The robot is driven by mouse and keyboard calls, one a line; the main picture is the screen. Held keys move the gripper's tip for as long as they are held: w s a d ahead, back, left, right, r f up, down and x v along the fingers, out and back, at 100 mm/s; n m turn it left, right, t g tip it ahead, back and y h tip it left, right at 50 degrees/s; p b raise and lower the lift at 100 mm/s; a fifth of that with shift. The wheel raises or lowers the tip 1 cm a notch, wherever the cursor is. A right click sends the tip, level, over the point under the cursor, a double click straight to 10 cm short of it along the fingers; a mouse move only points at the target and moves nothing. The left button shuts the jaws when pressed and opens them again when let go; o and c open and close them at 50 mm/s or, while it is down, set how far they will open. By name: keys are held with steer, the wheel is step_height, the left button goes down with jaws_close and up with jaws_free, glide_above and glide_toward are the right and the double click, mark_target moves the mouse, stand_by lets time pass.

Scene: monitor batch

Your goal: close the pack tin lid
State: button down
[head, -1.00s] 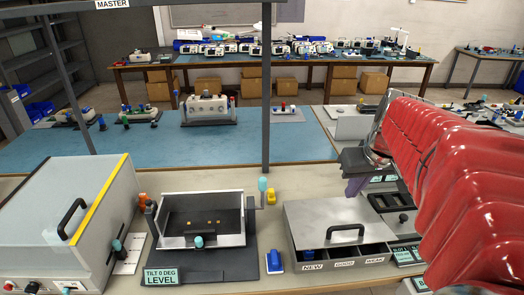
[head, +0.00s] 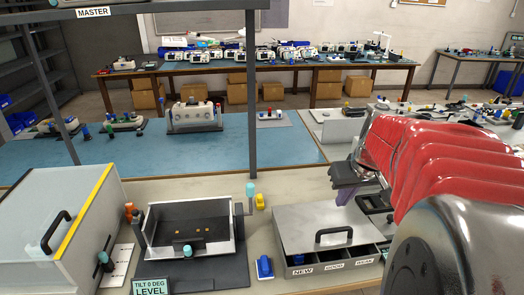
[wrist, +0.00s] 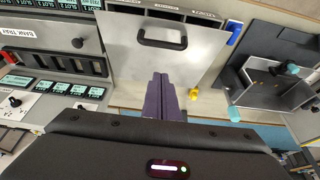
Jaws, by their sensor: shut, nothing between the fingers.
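The pack tin (head: 331,268) is a grey tin on the near bench, with front compartments labelled NEW, GOOD and WEAK. Its flat metal lid (head: 296,225) with a black handle (head: 334,236) covers the back part. The front strip of compartments is uncovered, and a blue item shows in the NEW one. My gripper (head: 345,196) has purple fingers and is near the tin's back right. In the wrist view the fingers (wrist: 160,90) are together and empty, near the lid edge opposite the compartments. The handle (wrist: 162,40) is ahead of them, apart. Fingertip height above the lid is unclear.
A tilt fixture (head: 189,230) stands further left, beside a large grey box (head: 48,215). In the wrist view a bank tray (wrist: 40,40) adjoins the tin.

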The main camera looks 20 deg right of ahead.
glide_above(335, 230)
steer(key=w, duration=0.2)
step_height(335, 230, down, 5)
steer(key=shift+s+d+f, duration=0.1)
steer(key=shift+s+f, duration=0.2)
steer(key=shift+f, duration=0.3)
steer(key=shift+s+d+f, duration=0.1)
steer(key=shift+s+f, duration=0.2)
steer(key=shift+f, duration=0.25)
steer(key=shift+s+a+f, duration=0.1)
steer(key=shift+s+f, duration=0.2)
steer(key=shift+f, duration=0.45)
steer(key=f, duration=0.1)
steer(key=s+f, duration=0.1)
steer(key=f, duration=0.1)
steer(key=s+f, duration=0.1)
steer(key=f, duration=0.1)
steer(key=shift+a, duration=0.35)
steer(key=shift+s, duration=0.1)
steer(key=shift+r, duration=0.1)
